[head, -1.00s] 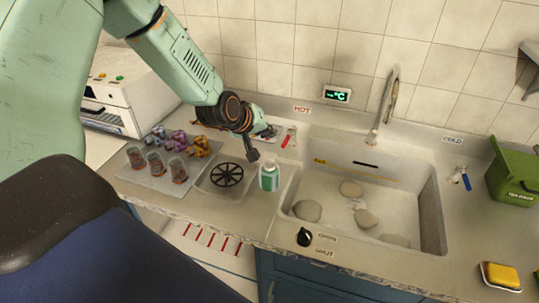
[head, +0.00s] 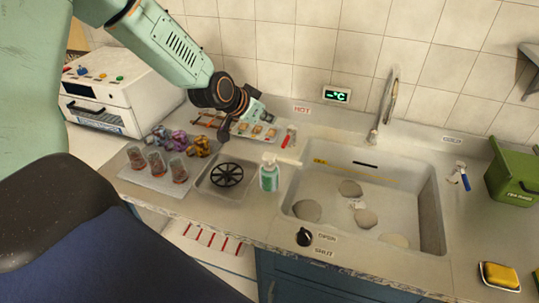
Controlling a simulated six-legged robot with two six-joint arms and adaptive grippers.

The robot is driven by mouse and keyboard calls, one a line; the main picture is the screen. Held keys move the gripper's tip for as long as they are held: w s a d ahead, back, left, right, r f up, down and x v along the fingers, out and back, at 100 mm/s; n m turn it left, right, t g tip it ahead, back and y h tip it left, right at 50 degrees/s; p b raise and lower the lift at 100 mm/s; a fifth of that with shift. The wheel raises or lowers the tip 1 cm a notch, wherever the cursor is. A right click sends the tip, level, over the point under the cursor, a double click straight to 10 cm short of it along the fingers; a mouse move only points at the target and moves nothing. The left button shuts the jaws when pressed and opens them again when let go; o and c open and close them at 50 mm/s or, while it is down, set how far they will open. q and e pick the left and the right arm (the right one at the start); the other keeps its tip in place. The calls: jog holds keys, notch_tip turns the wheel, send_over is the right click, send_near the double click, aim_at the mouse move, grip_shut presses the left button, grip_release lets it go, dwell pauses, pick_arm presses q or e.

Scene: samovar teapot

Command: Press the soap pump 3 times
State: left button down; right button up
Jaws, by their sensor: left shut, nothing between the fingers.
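The soap pump (head: 269,174) is a clear bottle with green soap and a white pump head. It stands upright on the counter at the left edge of the sink, just right of the drain tray. My left gripper (head: 222,138) is shut and empty. In the picture it lies up and to the left of the pump head, with a clear gap between them. Nothing covers the pump. My right gripper is out of view.
A dark round drain grate (head: 227,174) lies left of the soap. The sink (head: 330,240) holds stones. A faucet (head: 383,105), a green bin (head: 512,170) and a yellow sponge (head: 500,275) are farther right.

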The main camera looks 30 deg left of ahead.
aim_at(268, 157)
pick_arm(q)
jog(key=m, duration=0.8)
jog(key=shift+s+d+f, duration=0.15)
jog(key=shift+s+f, duration=0.1)
jog(key=shift+s, duration=0.15)
jog(key=shift+f, duration=0.15)
notch_tip(268, 157, down, 8)
jog(key=b, duration=0.8)
jog(key=shift+b, duration=0.35)
jog(key=shift+f, duration=0.35)
dwell(0.4)
jog(key=shift+f+b, duration=0.35)
